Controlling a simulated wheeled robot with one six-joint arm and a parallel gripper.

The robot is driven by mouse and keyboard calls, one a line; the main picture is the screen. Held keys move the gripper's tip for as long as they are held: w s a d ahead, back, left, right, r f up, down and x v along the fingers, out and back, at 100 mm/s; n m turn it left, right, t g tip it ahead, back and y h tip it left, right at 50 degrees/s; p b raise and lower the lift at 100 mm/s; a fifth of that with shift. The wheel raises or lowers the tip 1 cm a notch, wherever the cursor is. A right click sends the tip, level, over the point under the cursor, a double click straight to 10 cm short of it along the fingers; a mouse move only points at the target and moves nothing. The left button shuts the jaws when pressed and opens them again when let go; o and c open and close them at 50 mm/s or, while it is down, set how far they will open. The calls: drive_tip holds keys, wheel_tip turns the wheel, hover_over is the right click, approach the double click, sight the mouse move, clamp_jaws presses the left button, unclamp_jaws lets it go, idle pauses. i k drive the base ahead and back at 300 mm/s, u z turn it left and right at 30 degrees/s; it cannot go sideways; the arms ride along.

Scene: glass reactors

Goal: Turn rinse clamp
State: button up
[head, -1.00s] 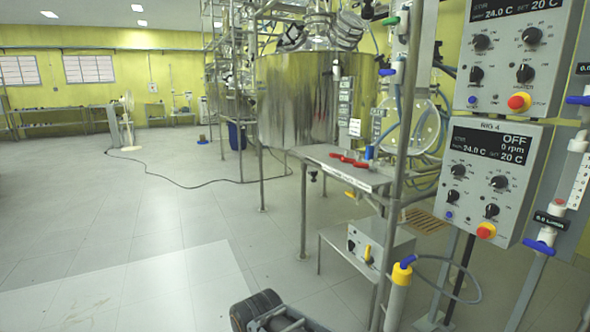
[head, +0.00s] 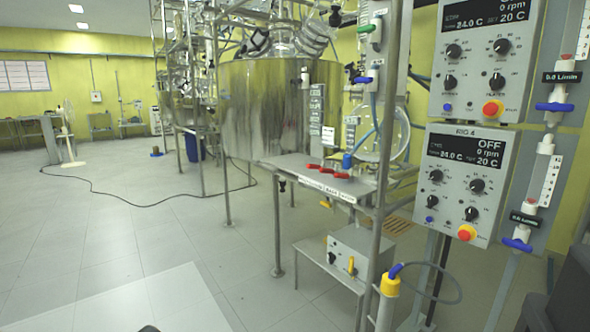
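Several red clamp handles (head: 327,171) sit in a row on the narrow steel shelf (head: 300,176) in front of the large steel vessel. A label strip runs along the shelf's front edge, too small to read, so I cannot tell which handle is the rinse clamp. A blue fitting (head: 347,161) stands at the row's right end. My gripper is not in view.
A steel post (head: 378,230) stands right of the shelf. A grey control box (head: 357,254) sits on a low stand beneath. Control panels (head: 467,185) fill the right side. A dark shape (head: 567,290) is at the lower right.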

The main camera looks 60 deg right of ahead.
sight(322, 170)
drive_tip(key=z, duration=0.25)
drive_tip(key=i, duration=0.9)
drive_tip(key=z, duration=1.35)
drive_tip(key=i, duration=0.65)
drive_tip(key=z, duration=0.75)
